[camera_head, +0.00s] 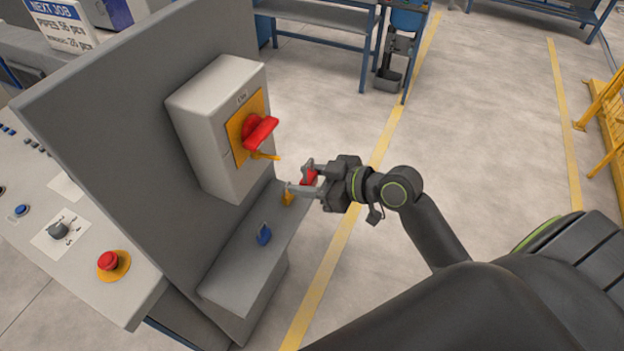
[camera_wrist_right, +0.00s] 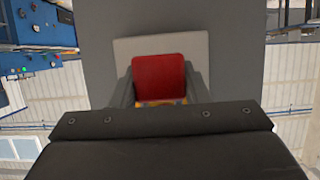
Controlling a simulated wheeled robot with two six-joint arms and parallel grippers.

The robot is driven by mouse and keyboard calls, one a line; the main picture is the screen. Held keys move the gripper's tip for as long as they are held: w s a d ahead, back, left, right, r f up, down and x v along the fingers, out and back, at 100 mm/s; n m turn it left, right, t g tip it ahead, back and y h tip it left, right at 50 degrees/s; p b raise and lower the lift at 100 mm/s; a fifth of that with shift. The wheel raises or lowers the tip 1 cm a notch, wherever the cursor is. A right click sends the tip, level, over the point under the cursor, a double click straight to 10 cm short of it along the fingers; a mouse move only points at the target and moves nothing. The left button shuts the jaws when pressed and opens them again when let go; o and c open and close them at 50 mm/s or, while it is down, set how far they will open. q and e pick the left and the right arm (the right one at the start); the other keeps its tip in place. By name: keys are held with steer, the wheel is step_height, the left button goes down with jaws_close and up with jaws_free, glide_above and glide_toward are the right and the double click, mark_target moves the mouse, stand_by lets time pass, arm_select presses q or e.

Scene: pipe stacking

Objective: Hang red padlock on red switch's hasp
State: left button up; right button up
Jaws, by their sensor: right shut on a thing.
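The red padlock (camera_head: 309,176) is between the fingers of my right gripper (camera_head: 303,182), which is shut on it. In the right wrist view the padlock (camera_wrist_right: 159,77) fills the space between the fingers. The red switch (camera_head: 260,132) sits on a yellow plate on the front of a grey box (camera_head: 213,108). Its yellow hasp (camera_head: 265,156) sticks out below the red handle. My right gripper is to the right of the hasp and a little lower in the head view, apart from it. The padlock's shackle cannot be made out. My left gripper is not in view.
A grey ledge (camera_head: 236,262) below the box carries a blue padlock (camera_head: 264,235) and a yellow one (camera_head: 287,198). A sloped control panel (camera_head: 80,225) with a red button (camera_head: 108,261) is at the left. The floor to the right of my gripper is clear.

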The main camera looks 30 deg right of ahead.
glide_toward(257, 169)
steer(key=shift+x, duration=1.5)
steer(key=shift+b+x, duration=0.6)
steer(key=shift+x, duration=0.5)
steer(key=shift+w+a+f+b, duration=0.15)
steer(key=shift+w+a+b, duration=0.15)
steer(key=shift+w+a, duration=0.2)
steer(key=o, duration=0.7)
steer(key=shift+c, duration=0.2)
steer(key=o, duration=0.4)
steer(key=shift+w+d+f, duration=0.1)
steer(key=shift+d+f, duration=0.1)
steer(key=shift+o, duration=0.2)
steer(key=shift+a, duration=0.1)
